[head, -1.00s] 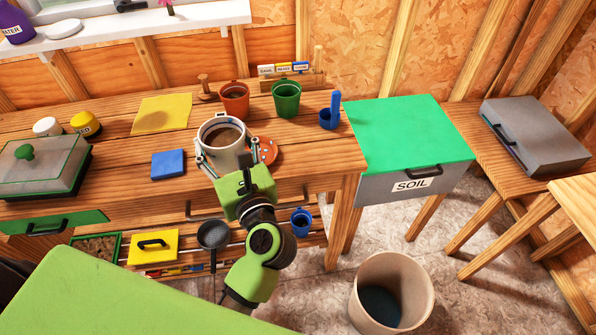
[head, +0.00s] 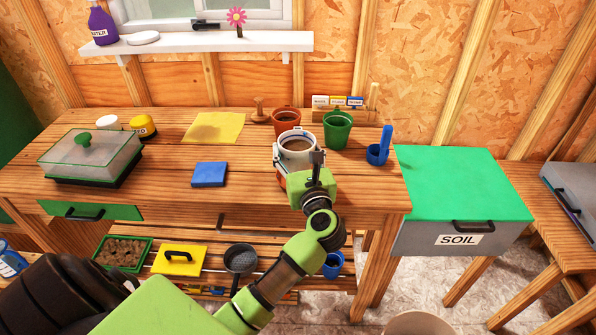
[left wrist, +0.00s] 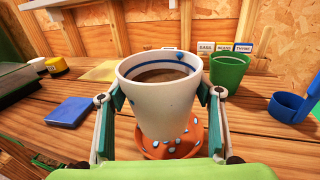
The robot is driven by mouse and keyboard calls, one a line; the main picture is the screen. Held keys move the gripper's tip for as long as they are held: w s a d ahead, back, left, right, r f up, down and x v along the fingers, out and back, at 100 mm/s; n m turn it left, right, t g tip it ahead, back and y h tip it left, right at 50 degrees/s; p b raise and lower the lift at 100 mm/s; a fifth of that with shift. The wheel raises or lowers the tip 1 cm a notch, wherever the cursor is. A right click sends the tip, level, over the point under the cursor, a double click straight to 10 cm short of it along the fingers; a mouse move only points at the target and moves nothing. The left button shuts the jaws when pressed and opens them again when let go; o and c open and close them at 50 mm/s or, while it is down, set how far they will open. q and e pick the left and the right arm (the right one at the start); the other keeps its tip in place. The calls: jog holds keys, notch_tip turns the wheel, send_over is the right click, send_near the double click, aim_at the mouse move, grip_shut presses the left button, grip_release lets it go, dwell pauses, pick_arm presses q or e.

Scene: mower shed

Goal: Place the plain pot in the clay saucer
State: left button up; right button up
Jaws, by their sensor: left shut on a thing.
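A whitish pot (left wrist: 160,100) with a blue band inside its rim and dark soil in it is in my left gripper (left wrist: 160,96). The fingers are shut on its two sides. The pot also shows in the head view (head: 297,146), near the right part of the bench. The orange clay saucer (left wrist: 172,148) with pale spots lies on the bench directly below the pot in the left wrist view. The pot hides most of the saucer, and I cannot tell whether its base touches it. My right gripper is not in view.
A terracotta pot (head: 286,121) and a green pot (head: 337,130) stand just behind. A blue scoop (head: 380,148) is to the right. A blue block (head: 209,174) and a yellow cloth (head: 214,128) lie left on the wooden bench (head: 245,190).

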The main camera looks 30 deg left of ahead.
pick_arm(q)
jog(key=shift+w+a+f+b, duration=0.3)
jog(key=shift+w+f, duration=0.25)
jog(key=shift+f, duration=0.15)
jog(key=shift+w+f+b, duration=0.15)
jog(key=shift+f+b, duration=0.15)
jog(key=f+b, duration=0.2)
jog(key=f, duration=0.1)
jog(key=shift+w+a+f+b, duration=0.15)
jog(key=shift+w+f+b, duration=0.1)
jog(key=shift+b, duration=0.15)
jog(key=shift+r, duration=0.1)
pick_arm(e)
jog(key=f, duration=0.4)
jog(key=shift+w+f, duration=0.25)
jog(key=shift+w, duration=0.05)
pick_arm(q)
jog(key=o, duration=1.2)
jog(key=shift+f, duration=0.2)
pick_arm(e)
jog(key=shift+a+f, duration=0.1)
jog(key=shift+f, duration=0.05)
